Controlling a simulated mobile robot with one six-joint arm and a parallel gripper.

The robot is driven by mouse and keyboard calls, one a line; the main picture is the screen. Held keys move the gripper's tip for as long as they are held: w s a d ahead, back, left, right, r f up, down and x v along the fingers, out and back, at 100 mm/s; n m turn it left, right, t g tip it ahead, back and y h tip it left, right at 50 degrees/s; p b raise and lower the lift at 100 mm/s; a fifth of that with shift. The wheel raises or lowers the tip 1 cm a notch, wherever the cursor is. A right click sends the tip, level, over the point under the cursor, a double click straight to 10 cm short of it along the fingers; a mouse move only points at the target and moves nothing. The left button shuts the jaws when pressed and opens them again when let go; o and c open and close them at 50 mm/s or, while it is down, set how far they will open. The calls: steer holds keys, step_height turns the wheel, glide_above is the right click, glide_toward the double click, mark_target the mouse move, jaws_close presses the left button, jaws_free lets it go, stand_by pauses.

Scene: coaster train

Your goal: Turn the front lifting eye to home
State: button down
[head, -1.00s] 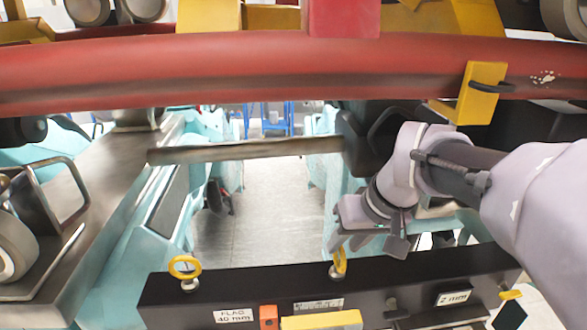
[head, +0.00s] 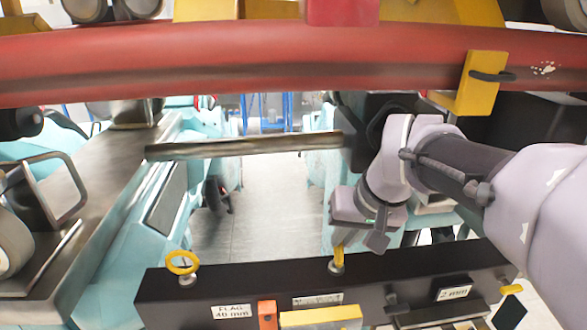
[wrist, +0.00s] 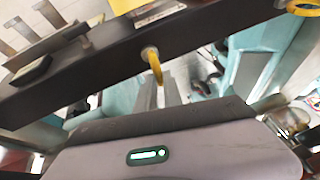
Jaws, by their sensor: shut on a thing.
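A yellow lifting eye (head: 338,258) stands on the black beam (head: 230,291), turned nearly edge-on in the head view. In the wrist view this eye (wrist: 154,66) rises from its round base on the beam (wrist: 100,65) to between my fingertips. My gripper (head: 342,238) is over this eye and shut on its ring; it also shows in the wrist view (wrist: 160,85). A second yellow lifting eye (head: 182,263) sits farther left on the beam, its open ring showing. The second eye is also at the top right of the wrist view (wrist: 303,7).
A thick red rail (head: 240,65) crosses above, with a yellow bracket (head: 480,82) on it. A bare metal bar (head: 245,148) spans behind the beam. An orange block (head: 267,314) and a yellow block (head: 320,318) are at the beam's front. The grey floor (head: 265,200) is open behind.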

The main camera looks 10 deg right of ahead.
steer(key=m+h+b, duration=0.1)
steer(key=m, duration=0.1)
steer(key=m+h+b, duration=0.1)
steer(key=m, duration=0.1)
steer(key=shift+a+f, duration=0.15)
steer(key=shift+a, duration=0.2)
steer(key=m+b, duration=0.1)
steer(key=m, duration=0.1)
steer(key=m+h+b, duration=0.1)
steer(key=m, duration=0.1)
steer(key=shift+a+h, duration=0.2)
steer(key=shift+h, duration=0.1)
steer(key=m, duration=0.2)
steer(key=m+g+h, duration=0.1)
steer(key=m, duration=0.1)
steer(key=shift+w+a+m+h+b, duration=0.2)
steer(key=shift+m+h+b, duration=0.1)
steer(key=shift+b, duration=0.1)
steer(key=shift+w+m+g+h, duration=0.15)
steer(key=shift+m+g+h, duration=0.4)
steer(key=shift+m, duration=1.25)
steer(key=c, duration=1.5)
jaws_free()
steer(key=shift+a, duration=0.1)
